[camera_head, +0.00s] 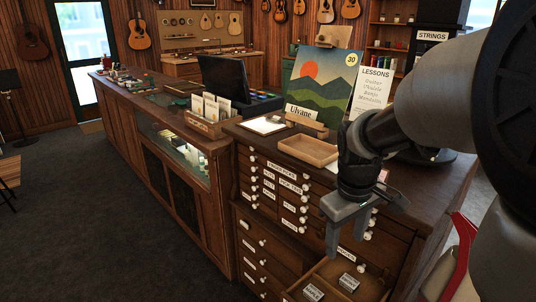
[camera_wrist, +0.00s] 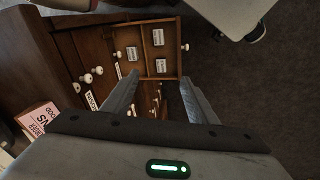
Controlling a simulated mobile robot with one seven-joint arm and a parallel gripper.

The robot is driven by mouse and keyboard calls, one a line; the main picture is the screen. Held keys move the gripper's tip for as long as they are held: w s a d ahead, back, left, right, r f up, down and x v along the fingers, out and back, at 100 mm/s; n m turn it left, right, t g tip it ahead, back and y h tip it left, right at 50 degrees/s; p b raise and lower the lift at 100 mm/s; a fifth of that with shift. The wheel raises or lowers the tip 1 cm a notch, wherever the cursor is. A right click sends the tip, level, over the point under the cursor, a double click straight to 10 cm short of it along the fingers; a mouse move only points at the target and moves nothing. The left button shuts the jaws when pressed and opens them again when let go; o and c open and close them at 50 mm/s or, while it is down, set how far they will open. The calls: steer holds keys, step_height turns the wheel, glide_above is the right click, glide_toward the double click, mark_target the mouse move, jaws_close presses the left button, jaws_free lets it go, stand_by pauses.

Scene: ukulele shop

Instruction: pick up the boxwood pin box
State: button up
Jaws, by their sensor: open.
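Small labelled boxes lie in an open drawer (camera_head: 375,284) at the lower right of the head view. Two show there, a left box (camera_head: 313,292) and a right box (camera_head: 348,282). The wrist view shows three: a left box (camera_wrist: 132,54), an upper right box (camera_wrist: 158,37) and a lower right box (camera_wrist: 161,66). Their labels are too small to read, so I cannot tell which is the boxwood pin box. My gripper (camera_head: 350,236) is open and empty, above the drawer and apart from the boxes. Its fingers (camera_wrist: 159,82) point toward the drawer in the wrist view.
The drawer cabinet (camera_head: 245,210) has several labelled drawers with white knobs. An empty wooden tray (camera_head: 309,150), a painting (camera_head: 318,82) and a lessons sign (camera_head: 374,88) stand on top. A red object (camera_head: 459,262) is at the right. Open floor (camera_head: 110,210) lies left.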

steer(key=w+d+f+n+b, duration=0.1)
steer(key=f+b, duration=0.1)
steer(key=f, duration=0.7)
steer(key=d+f+g+b, duration=0.1)
steer(key=d+f+b, duration=0.1)
steer(key=f, duration=0.7)
steer(key=w+d+f+n+y+b, duration=0.1)
steer(key=d+f+b, duration=0.1)
steer(key=f, duration=0.7)
steer(key=shift+w+d+f+n+g+b, duration=0.3)
steer(key=shift+w+g+b, duration=0.1)
steer(key=shift+b, duration=0.3)
steer(key=shift+s+f+b, duration=0.15)
steer(key=shift+f+b, duration=0.4)
steer(key=shift+f, duration=0.95)
steer(key=shift+s+f+b, duration=0.15)
steer(key=shift+f+b, duration=0.35)
steer(key=shift+f, duration=0.95)
steer(key=shift+r, duration=0.1)
steer(key=c, duration=1.1)
